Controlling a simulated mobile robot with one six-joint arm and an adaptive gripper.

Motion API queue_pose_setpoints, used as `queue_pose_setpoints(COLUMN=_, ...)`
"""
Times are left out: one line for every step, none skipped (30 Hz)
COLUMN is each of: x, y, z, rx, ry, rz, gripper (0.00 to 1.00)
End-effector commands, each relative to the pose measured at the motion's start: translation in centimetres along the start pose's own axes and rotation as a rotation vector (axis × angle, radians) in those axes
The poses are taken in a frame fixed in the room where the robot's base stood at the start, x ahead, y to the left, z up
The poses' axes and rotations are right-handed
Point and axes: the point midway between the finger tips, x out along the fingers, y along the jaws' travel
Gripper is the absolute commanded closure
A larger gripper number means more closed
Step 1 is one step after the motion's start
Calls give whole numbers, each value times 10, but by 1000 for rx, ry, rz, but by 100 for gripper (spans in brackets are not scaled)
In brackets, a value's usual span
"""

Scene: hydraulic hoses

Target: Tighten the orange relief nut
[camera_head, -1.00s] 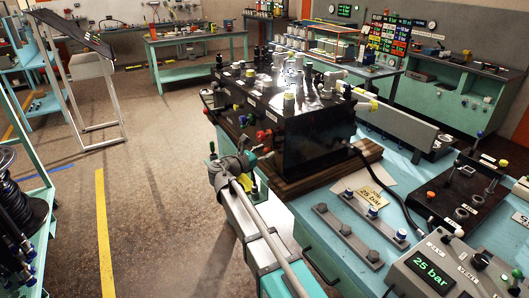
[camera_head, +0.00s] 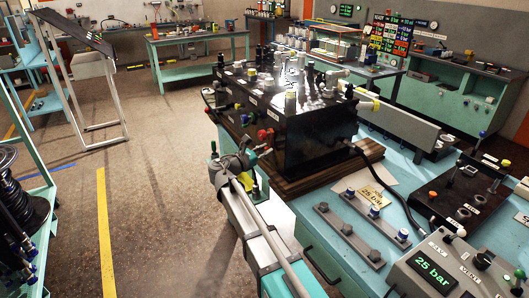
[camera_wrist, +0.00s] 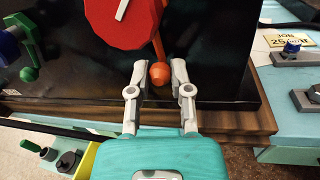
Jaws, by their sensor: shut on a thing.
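A small orange knob-like piece (camera_wrist: 159,74), apparently the relief nut, hangs on an orange stem below a red many-sided handwheel (camera_wrist: 122,18) with a white pointer in the wrist view. My gripper (camera_wrist: 159,68) has a finger on each side of the orange piece and is shut on it. The fingertips partly frame it; the exact contact is hard to see. In the head view, my gripper (camera_head: 248,160) is at the front left side of the black hydraulic block (camera_head: 318,138), and the orange piece is not clear there.
The block stands on a wooden board (camera_head: 371,148) on the teal bench. A card (camera_head: 373,196) reads "25 bar", and the grey console display (camera_head: 433,270) also reads 25 bar. A green lever (camera_wrist: 30,73) is left of my gripper. Open floor lies left of the bench.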

Motion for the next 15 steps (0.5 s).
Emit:
queue_pose_setpoints(x=1, y=2, z=-1, rx=27, ry=-7, rz=0, gripper=100)
queue_pose_setpoints(x=1, y=4, z=-2, rx=45, ry=-12, rz=0, gripper=100)
queue_pose_setpoints(x=2, y=5, z=-2, rx=72, ry=-17, rz=0, gripper=100)
queue_pose_setpoints(x=2, y=6, z=-2, rx=94, ry=-21, rz=0, gripper=100)
queue_pose_setpoints(x=2, y=8, z=-2, rx=116, ry=-25, rz=0, gripper=100)
queue_pose_setpoints(x=3, y=10, z=-2, rx=146, ry=-31, rz=0, gripper=100)
queue_pose_setpoints(x=3, y=11, z=-2, rx=169, ry=-36, rz=1, gripper=100)
queue_pose_setpoints(x=3, y=12, z=-2, rx=193, ry=-41, rz=1, gripper=100)
queue_pose_setpoints(x=4, y=14, z=-2, rx=225, ry=-48, rz=1, gripper=100)
queue_pose_setpoints(x=4, y=16, z=-2, rx=250, ry=-53, rz=2, gripper=100)
queue_pose_setpoints(x=4, y=17, z=-2, rx=275, ry=-57, rz=2, gripper=100)
queue_pose_setpoints(x=5, y=19, z=-2, rx=307, ry=-63, rz=2, gripper=100)
queue_pose_setpoints(x=5, y=21, z=-1, rx=331, ry=-68, rz=3, gripper=100)
queue_pose_setpoints(x=5, y=22, z=-1, rx=353, ry=-73, rz=3, gripper=100)
queue_pose_setpoints(x=6, y=24, z=-1, rx=383, ry=-79, rz=4, gripper=100)
